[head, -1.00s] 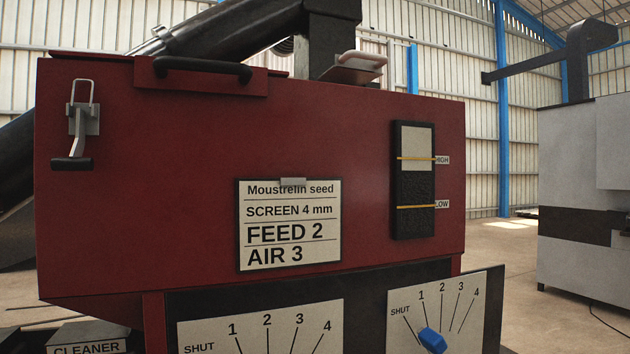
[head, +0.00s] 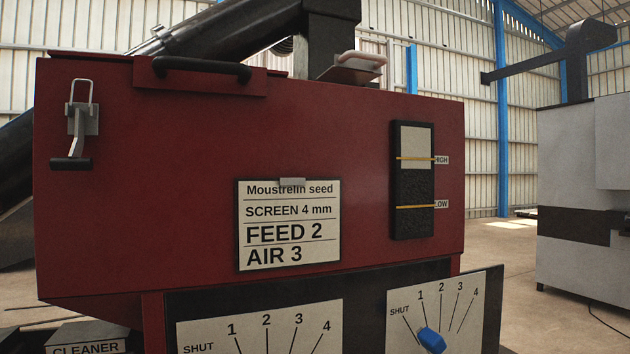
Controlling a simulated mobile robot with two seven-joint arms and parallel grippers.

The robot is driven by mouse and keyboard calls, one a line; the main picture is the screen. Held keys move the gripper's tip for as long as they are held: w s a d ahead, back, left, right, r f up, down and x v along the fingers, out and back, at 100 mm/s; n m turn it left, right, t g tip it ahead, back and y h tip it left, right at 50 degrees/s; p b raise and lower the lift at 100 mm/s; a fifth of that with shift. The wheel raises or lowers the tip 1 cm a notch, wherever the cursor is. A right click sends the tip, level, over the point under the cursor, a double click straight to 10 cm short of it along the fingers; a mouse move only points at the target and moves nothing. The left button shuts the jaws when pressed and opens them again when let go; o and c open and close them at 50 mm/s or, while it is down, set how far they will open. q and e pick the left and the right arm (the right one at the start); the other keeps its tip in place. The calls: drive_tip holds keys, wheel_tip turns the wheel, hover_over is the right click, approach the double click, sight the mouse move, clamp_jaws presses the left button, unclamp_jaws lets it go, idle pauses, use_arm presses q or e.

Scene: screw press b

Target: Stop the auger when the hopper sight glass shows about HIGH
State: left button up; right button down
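The red hopper (head: 150,210) fills the middle of the head view. Its sight glass (head: 413,190) is on the right of the front face. Dark seed (head: 413,188) fills the lower part of the glass, and the part above is pale and empty. The seed's top edge lies just below the yellow HIGH line (head: 415,158) and well above the LOW line (head: 415,206). The dark auger tube (head: 220,30) slopes up behind the hopper to a spout (head: 330,35) over its top. The auger's switch is not seen. Neither gripper is in view.
A card (head: 290,225) on the hopper reads Moustrelin seed, SCREEN 4 mm, FEED 2, AIR 3. Below are two dial plates; the right one has a blue knob (head: 431,340). A CLEANER label (head: 86,350) is lower left. A grey machine (head: 580,200) stands right.

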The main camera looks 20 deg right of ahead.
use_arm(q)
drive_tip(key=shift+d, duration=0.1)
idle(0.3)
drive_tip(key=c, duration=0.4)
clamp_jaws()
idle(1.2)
